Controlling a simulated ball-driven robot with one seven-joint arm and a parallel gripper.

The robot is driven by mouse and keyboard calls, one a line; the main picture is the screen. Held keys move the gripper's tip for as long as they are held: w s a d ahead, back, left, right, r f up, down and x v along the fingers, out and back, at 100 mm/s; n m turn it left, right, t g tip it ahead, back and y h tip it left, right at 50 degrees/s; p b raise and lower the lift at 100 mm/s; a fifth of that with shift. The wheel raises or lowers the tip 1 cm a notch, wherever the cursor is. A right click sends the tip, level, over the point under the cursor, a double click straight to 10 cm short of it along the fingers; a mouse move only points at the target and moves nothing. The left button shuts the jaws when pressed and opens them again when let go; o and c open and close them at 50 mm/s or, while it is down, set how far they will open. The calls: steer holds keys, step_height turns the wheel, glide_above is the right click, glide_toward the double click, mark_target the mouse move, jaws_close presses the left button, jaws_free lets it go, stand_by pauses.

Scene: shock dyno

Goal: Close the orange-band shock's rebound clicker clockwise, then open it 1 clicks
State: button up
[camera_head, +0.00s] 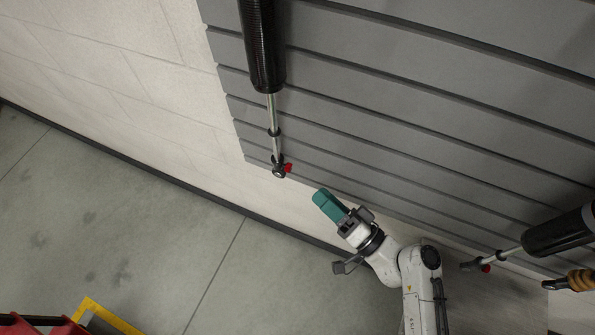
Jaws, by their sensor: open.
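One shock (263,50) hangs on the grey slatted panel at top centre, with a black body, a silver shaft and a red knob (288,168) beside its lower eye. A second black shock (560,231) is at the right edge, with a red knob (486,268) near its shaft end. I see no orange band on the visible part of either shock. My gripper (328,205), with teal fingers, is open and apart from both shocks. Its fingertips are below and right of the first shock's red knob.
A black and orange-tan object (575,282) is partly in view at the lower right; I cannot tell what it is. The grey slatted panel (420,100) covers the upper right. A red and yellow object (90,318) is at the bottom left. The floor (130,230) between is clear.

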mark_target(291, 169)
steer(key=p+x, duration=0.1)
steer(key=x, duration=0.7)
steer(key=shift+w+a, duration=0.15)
steer(key=shift+c, duration=0.2)
jaws_close()
